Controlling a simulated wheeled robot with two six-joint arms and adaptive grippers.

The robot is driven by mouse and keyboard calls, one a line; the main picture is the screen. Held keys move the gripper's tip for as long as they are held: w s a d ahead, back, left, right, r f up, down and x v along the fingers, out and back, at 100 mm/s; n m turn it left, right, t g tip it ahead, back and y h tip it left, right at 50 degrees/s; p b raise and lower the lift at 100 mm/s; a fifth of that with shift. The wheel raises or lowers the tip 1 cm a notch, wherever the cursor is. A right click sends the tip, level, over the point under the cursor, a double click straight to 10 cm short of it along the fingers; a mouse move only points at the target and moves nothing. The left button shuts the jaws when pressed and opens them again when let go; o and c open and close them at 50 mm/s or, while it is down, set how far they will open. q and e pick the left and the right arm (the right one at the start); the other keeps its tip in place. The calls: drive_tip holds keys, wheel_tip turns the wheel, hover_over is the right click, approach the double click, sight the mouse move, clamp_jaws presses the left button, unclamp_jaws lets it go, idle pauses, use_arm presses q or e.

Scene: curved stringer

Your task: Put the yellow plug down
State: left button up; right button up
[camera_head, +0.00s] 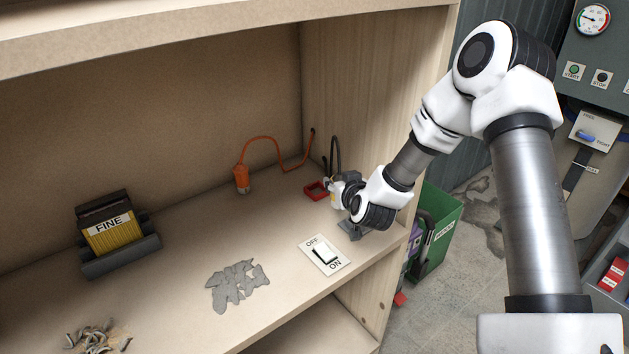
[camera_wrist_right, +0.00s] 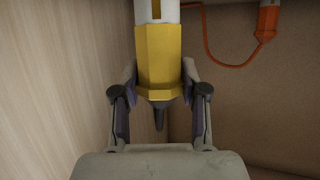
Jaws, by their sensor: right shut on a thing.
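My right gripper (camera_head: 347,199) is shut on the yellow plug, low over the right end of the shelf. In the right wrist view the plug (camera_wrist_right: 158,62) has a yellow body, a white end pointing away, and a dark cable stub towards the palm. My right gripper's fingers (camera_wrist_right: 160,95) stand on both sides of it. In the head view the plug is mostly hidden by the gripper; whether it touches the shelf cannot be told. My left gripper is not in view.
A red square frame (camera_head: 316,190) lies left of the gripper. An orange connector (camera_head: 241,180) with a cord stands further back. An OFF/ON switch plate (camera_head: 325,255), grey flakes (camera_head: 237,285) and a FINE box (camera_head: 108,232) sit on the shelf (camera_head: 180,245). The side wall (camera_head: 375,80) is close right.

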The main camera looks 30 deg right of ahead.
drive_tip(key=x, duration=0.4)
drive_tip(key=a+p+x, duration=0.1)
drive_tip(key=x, duration=0.3)
drive_tip(key=w+a+p+x, duration=0.1)
drive_tip(key=x, duration=0.4)
drive_tip(key=shift+s+a+r, duration=0.1)
drive_tip(key=shift+a+r, duration=0.1)
drive_tip(key=shift+f, duration=0.2)
drive_tip(key=shift+s+f, duration=0.1)
drive_tip(key=o, duration=1.2)
drive_tip(key=shift+f, duration=0.1)
